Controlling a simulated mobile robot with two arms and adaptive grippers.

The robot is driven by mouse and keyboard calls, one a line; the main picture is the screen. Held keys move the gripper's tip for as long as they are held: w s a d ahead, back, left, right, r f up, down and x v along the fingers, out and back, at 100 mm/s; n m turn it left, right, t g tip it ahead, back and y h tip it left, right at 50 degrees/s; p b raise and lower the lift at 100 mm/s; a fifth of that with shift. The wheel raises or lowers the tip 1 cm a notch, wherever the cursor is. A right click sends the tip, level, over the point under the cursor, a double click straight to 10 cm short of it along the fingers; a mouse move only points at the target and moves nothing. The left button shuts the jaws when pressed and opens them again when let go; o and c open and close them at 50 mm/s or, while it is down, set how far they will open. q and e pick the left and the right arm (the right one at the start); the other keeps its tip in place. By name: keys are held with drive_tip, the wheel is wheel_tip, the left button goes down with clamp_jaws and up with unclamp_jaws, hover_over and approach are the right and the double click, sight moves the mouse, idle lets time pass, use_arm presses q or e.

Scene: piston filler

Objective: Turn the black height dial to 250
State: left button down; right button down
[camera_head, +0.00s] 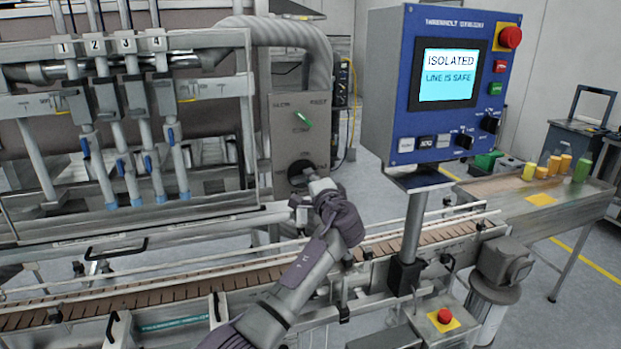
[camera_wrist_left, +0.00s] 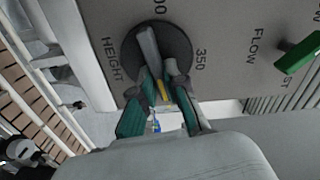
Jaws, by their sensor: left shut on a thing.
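The black height dial (camera_head: 297,168) is a round disc low on the grey panel behind the conveyor. In the left wrist view the dial (camera_wrist_left: 180,42) has a raised bar across it. The word HEIGHT is printed on one side of it, 350 on the other, and a number ending in 00 shows at the top edge. The 250 mark and the exact setting are not readable. My left gripper (camera_wrist_left: 162,85) is shut on the dial's bar, with a finger on each side. In the head view my left gripper (camera_head: 309,180) partly covers the dial. My right gripper is out of view.
A green flow lever (camera_head: 303,118) sits above the dial on the same panel (camera_head: 284,130). The conveyor (camera_head: 180,287) and its rails run under my left arm. A blue control box (camera_head: 405,60) reads ISOLATED, LINE IS SAFE. Numbered filling nozzles (camera_head: 120,130) stand to the left.

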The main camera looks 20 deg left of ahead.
use_arm(q)
drive_tip(key=shift+f, duration=0.1)
drive_tip(key=c, duration=1.2)
unclamp_jaws()
drive_tip(key=v, duration=1.2)
